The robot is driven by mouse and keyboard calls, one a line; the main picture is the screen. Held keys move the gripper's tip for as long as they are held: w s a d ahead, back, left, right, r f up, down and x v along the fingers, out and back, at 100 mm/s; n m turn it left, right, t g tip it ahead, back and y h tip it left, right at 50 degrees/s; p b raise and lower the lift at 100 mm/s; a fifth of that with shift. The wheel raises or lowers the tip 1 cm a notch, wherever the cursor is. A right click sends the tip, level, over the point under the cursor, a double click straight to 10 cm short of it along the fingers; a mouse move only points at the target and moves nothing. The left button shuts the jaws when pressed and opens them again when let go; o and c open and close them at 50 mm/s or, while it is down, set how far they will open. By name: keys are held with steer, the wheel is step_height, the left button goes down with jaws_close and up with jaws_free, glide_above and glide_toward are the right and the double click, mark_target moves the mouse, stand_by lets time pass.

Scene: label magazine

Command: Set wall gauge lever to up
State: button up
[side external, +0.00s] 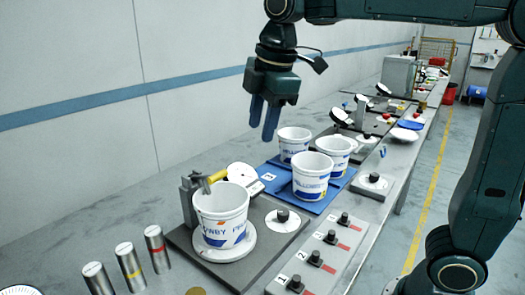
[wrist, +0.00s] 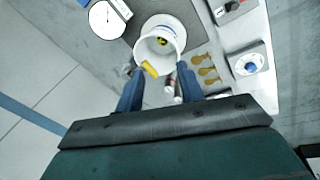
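My gripper (side external: 264,120) hangs fingers-down above the bench, behind and above the white buckets. Its two blue fingers are apart with nothing held between them; they also show in the wrist view (wrist: 160,90). A white round dial (side external: 241,173) stands behind the nearest bucket, and a round white dial face shows at the top left of the wrist view (wrist: 106,19). A yellow bar (side external: 218,177) sits by a grey fixture (side external: 188,196) at that bucket's rim. I cannot tell which part is the wall gauge lever, or its setting.
The nearest white bucket (side external: 221,212) stands on a round plate. Several more buckets (side external: 312,177) stand on a blue mat (side external: 315,206). A panel of black knobs (side external: 316,258) lies at the front edge, and metal cylinders (side external: 128,264) stand front left.

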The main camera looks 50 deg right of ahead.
steer(key=s+d+f+m, duration=0.1)
steer(key=s+m, duration=0.2)
steer(key=s, duration=0.1)
steer(key=s+d+f+m+t, duration=0.1)
steer(key=s+d+m, duration=0.1)
steer(key=s, duration=0.3)
steer(key=shift+s+d+f+m, duration=0.2)
steer(key=shift+d+f+m, duration=0.1)
steer(key=shift+m, duration=0.5)
steer(key=shift+t, duration=0.3)
jaws_close()
steer(key=w+a+f+n+t, duration=0.1)
steer(key=w+a+f+n, duration=0.2)
steer(key=n, duration=1.1)
steer(key=w+a+f+n+t, duration=0.2)
steer(key=w+a+f+n, duration=0.1)
steer(key=n, duration=1.2)
steer(key=shift+w+a+f, duration=0.3)
steer(key=shift+w+a, duration=0.35)
steer(key=shift+a, duration=0.15)
